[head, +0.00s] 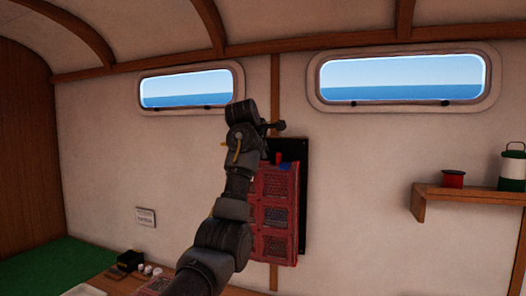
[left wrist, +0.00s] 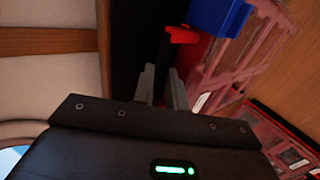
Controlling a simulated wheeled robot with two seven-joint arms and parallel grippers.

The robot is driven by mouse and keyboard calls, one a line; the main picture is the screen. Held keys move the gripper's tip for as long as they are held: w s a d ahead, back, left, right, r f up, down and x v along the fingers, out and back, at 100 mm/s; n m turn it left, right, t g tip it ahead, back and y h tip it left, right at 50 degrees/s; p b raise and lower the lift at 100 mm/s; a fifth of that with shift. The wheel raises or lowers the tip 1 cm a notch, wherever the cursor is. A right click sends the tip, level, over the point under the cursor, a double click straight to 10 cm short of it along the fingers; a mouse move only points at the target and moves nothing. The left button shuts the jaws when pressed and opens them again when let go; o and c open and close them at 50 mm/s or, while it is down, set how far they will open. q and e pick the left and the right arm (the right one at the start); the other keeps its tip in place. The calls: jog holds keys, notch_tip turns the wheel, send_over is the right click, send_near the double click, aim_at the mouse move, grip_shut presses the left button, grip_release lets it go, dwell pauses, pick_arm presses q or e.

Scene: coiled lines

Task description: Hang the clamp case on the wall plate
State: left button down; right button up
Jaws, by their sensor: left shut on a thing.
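The clamp case (head: 274,216) is a red panel with several dark windows, upright in front of the black wall plate (head: 302,160) in the head view. It also shows in the left wrist view (left wrist: 240,62), close to the dark plate (left wrist: 130,35). My left gripper (left wrist: 162,82) is shut on the case at its top, by a dark strip near a red piece (left wrist: 182,35). In the head view my arm covers the case's left side. Whether the case touches or hangs on the plate cannot be told. My right gripper is not in view.
A wooden shelf (head: 465,196) at right holds a red tin (head: 452,179) and a white-and-green canister (head: 513,168). Two windows (head: 402,78) are above. Small items, including a black box (head: 129,261), stand on the counter at lower left.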

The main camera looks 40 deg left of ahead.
pick_arm(q)
jog(key=shift+f, duration=0.25)
dwell(0.7)
jog(key=c, duration=1.3)
grip_release()
jog(key=shift+s+d, duration=0.1)
jog(key=shift+f, duration=0.25)
jog(key=b+v, duration=0.7)
jog(key=v, duration=0.4)
jog(key=shift+r, duration=0.15)
